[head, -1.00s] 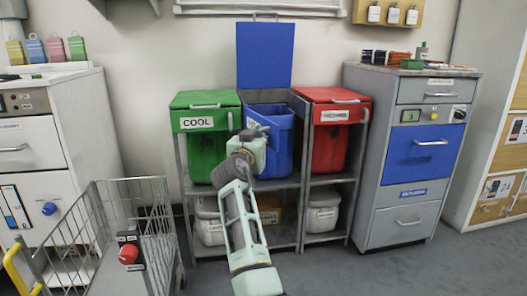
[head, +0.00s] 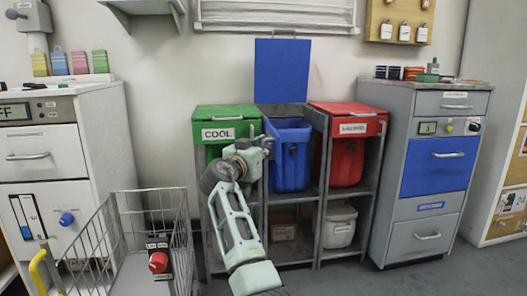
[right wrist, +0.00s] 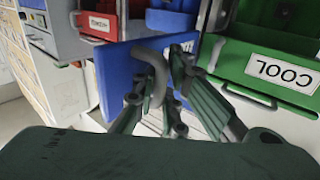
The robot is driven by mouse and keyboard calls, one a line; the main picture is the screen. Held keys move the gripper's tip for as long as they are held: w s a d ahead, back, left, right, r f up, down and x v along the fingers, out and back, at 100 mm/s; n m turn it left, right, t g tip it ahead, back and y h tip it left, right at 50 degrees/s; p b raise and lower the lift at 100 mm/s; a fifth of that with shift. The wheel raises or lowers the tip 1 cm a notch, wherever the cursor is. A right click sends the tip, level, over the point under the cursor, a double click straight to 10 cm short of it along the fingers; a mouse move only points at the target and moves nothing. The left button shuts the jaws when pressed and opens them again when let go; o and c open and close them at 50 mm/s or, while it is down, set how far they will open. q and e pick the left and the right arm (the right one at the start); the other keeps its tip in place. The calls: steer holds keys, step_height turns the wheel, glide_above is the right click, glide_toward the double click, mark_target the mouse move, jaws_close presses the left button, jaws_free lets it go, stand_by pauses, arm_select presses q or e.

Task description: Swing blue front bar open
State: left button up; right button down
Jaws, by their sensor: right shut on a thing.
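The blue bin (head: 291,165) stands in the middle bay of the rack, its blue lid (head: 295,70) upright behind it. In the right wrist view, which looks upside down, a blue front bar (right wrist: 115,75) with a pale label and a grey curved handle (right wrist: 150,58) lies across the fingers. My right gripper (head: 264,146) is at the border of the green and blue bays; in the wrist view it (right wrist: 160,95) is shut on that handle. In the head view the gripper hides most of the bar, so its exact angle is unclear. My left gripper is not in view.
The green COOL bin (head: 228,112) is close left of my right gripper, the red bin (head: 347,160) to the right. A wire trolley (head: 120,250) stands front left. A grey cabinet (head: 421,215) stands right. Floor in front of the red bay is clear.

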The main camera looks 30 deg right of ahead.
steer(key=shift+f, duration=0.25)
steer(key=c, duration=2.1)
jaws_free()
steer(key=shift+a, duration=0.1)
steer(key=shift+r, duration=0.15)
steer(key=v, duration=1.2)
